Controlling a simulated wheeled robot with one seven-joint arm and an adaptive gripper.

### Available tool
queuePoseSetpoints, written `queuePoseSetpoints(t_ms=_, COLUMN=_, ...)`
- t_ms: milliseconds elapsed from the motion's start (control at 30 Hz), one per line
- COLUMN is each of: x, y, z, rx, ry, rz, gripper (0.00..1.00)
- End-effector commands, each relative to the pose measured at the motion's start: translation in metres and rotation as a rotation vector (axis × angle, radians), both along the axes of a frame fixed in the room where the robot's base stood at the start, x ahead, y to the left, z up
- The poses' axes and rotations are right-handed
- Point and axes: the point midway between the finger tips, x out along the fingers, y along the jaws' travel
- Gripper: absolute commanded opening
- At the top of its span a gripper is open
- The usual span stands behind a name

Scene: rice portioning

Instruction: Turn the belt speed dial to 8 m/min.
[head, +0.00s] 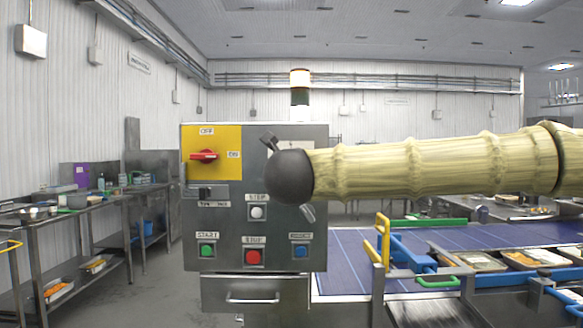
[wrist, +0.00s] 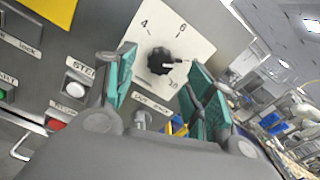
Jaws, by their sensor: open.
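The black belt speed dial (wrist: 160,59) sits on a white scale plate (wrist: 163,22) in the wrist view. I can read 4, 6 and 10 on the plate; no 8 is readable. The knob's white pointer points right, between 6 and 10. My gripper (wrist: 162,67) is open, with one teal-padded finger on each side of the knob. I see gaps between the pads and the knob, and cannot tell how deep the fingers reach. In the head view my dark wrist hides the dial; only part of the plate shows.
The grey control box (head: 228,222) carries a red rotary switch (head: 204,156) on yellow, a white step button (head: 257,213), and green, red and blue buttons below. A blue conveyor belt (head: 345,262) lies to the right. Metal shelving (head: 75,225) stands at left.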

Motion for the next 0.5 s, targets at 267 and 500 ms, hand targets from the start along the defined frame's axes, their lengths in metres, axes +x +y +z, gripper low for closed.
queuePoseSetpoints(t_ms=267, x=-0.051, y=-0.001, z=0.0, rx=0.0, ry=0.0, rz=0.0, gripper=0.53)
queuePoseSetpoints(t_ms=500, x=-0.077, y=0.0, z=0.0, rx=0.0, ry=0.001, rz=0.0, gripper=0.53)
